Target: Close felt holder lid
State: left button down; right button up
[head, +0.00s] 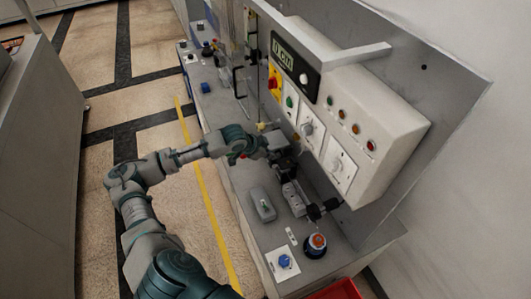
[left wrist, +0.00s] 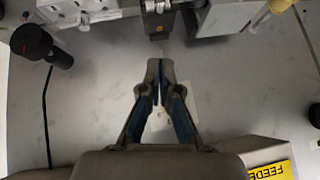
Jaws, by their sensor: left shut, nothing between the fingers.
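My left gripper (head: 276,142) reaches over the grey bench to the machine's front. In the left wrist view the fingers (left wrist: 158,68) are shut and empty, tips together. Just ahead of them is a small dark metal block (left wrist: 158,26) with an orange dot, apparently clear of the tips. I cannot tell for sure whether this block is the felt holder or its lid. In the head view the gripper and dark parts around it hide that spot. My right gripper is in neither view.
A control box (head: 345,135) with knobs and lamps overhangs the bench. Nearer are a grey metal fixture (head: 293,198), a grey box (head: 263,204), a blue knob (head: 285,261) and an orange-topped button (head: 317,241). A black knob (left wrist: 31,41) stands left in the wrist view.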

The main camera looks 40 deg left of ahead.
pick_arm(q)
send_over(274, 166)
jog(key=d, duration=0.1)
notch_tip(274, 166, down, 4)
jog(key=f, duration=0.2)
jog(key=f+p, duration=0.1)
jog(key=shift+a+f, duration=0.35)
jog(key=shift+f, duration=0.05)
jog(key=shift+a+f, duration=0.2)
jog(key=shift+f, duration=0.2)
jog(key=shift+s+f+t, duration=0.3)
jog(key=shift+f+t, duration=0.1)
jog(key=shift+f, duration=0.1)
jog(key=shift+f+p, duration=0.1)
jog(key=shift+p, duration=0.35)
jog(key=shift+s+f, duration=0.1)
jog(key=shift+a+f, duration=0.1)
